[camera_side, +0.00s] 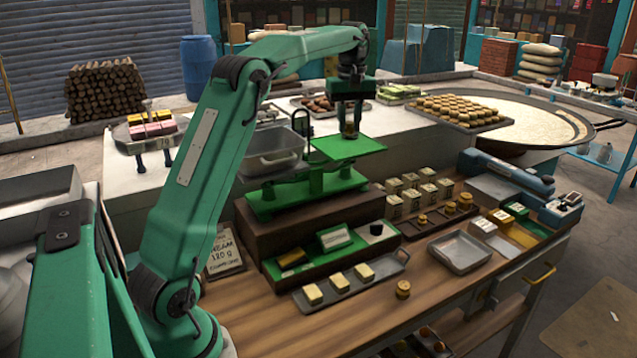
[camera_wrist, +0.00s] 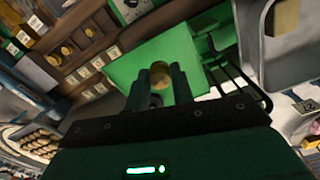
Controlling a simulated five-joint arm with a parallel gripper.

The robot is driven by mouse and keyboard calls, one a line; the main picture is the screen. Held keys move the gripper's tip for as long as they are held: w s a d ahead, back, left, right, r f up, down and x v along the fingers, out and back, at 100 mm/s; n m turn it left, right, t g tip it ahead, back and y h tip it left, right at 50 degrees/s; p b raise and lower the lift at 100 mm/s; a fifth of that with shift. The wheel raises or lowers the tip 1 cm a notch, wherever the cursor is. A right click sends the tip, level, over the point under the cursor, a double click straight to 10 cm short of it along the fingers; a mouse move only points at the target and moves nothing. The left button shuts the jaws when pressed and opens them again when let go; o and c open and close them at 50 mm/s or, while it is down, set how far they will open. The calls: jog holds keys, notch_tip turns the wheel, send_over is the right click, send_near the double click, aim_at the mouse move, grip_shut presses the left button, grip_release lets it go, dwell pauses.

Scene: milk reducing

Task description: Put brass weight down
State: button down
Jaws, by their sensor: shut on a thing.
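My gripper (camera_side: 350,122) is shut on a small round brass weight (camera_side: 350,132) and points down over the green balance's right plate (camera_side: 365,147). In the wrist view the brass weight (camera_wrist: 160,75) sits between the two dark fingertips (camera_wrist: 163,88), with the flat green plate (camera_wrist: 125,70) behind it. The weight is at or just above the plate; I cannot tell if it touches. The green balance (camera_side: 300,195) stands on a brown wooden block, with a grey metal pan (camera_side: 270,160) on its left side.
Several brass weights (camera_side: 450,208) stand in a wooden rack right of the balance. A tray of pale blocks (camera_side: 345,291) and an empty metal tray (camera_side: 462,252) lie nearby.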

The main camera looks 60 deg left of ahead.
aim_at(345, 150)
jog(key=shift+a+f, duration=0.3)
jog(key=shift+a, duration=0.2)
jog(key=shift+a+f, duration=0.25)
jog(key=shift+a, duration=0.2)
jog(key=shift+f, duration=2)
jog(key=shift+f, duration=0.1)
jog(key=c, duration=1.2)
grip_release()
notch_tip(345, 150, up, 12)
jog(key=shift+r, duration=0.1)
jog(key=shift+d, duration=0.1)
